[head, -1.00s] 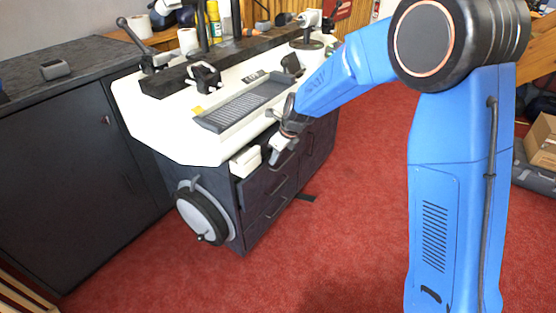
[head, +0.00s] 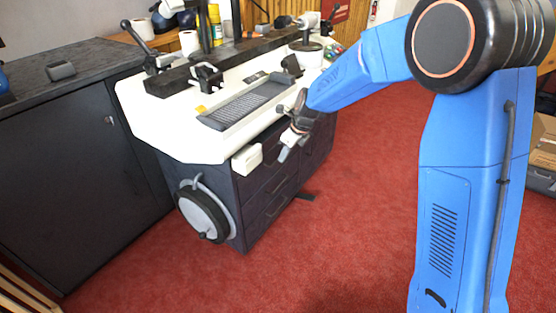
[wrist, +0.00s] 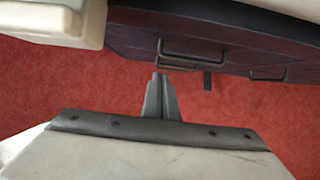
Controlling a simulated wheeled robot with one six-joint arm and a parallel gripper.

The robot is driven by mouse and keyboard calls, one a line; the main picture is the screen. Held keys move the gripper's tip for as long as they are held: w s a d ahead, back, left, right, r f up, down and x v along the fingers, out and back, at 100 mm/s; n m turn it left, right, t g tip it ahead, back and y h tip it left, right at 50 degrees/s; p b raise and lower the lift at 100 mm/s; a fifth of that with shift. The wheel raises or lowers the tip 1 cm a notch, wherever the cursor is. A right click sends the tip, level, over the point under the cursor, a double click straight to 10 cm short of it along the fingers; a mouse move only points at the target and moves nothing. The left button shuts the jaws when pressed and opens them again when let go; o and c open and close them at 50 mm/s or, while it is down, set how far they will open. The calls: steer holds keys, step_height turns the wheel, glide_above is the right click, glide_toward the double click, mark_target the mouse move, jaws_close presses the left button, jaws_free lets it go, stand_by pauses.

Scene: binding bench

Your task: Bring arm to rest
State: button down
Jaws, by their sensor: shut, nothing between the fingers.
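My gripper (head: 284,154) shows in the head view in front of the bench's dark drawers, at the end of my blue arm and pointing down. In the wrist view its fingers (wrist: 158,82) are together over the red floor, with nothing between them. The gripper is shut and empty, and it looks apart from the bench.
The white-topped binding bench (head: 180,135) carries a grey ribbed tray (head: 245,105). A white box (head: 247,159) juts from its front, near my gripper. Drawer handles (wrist: 180,55) stick out. A black handwheel (head: 204,212) is at the lower left. Red floor is open in front.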

steer(key=v, duration=0.8)
steer(key=s+d+r+n+t+h, duration=0.1)
steer(key=s+d+r+n, duration=0.45)
steer(key=s+d, duration=0.3)
steer(key=s+d+r+n, duration=0.4)
steer(key=s+d+n, duration=0.2)
steer(key=s+d, duration=0.25)
steer(key=s+d+n+h, duration=0.1)
steer(key=s+d+n, duration=0.5)
steer(key=s, duration=0.5)
steer(key=s+d+f+n+t+h, duration=0.1)
steer(key=s+d+n, duration=0.5)
steer(key=s, duration=0.4)
steer(key=shift+s+d+f+t+h, duration=0.25)
steer(key=shift+s+d+t+h, duration=0.05)
steer(key=shift+s+d+h, duration=0.1)
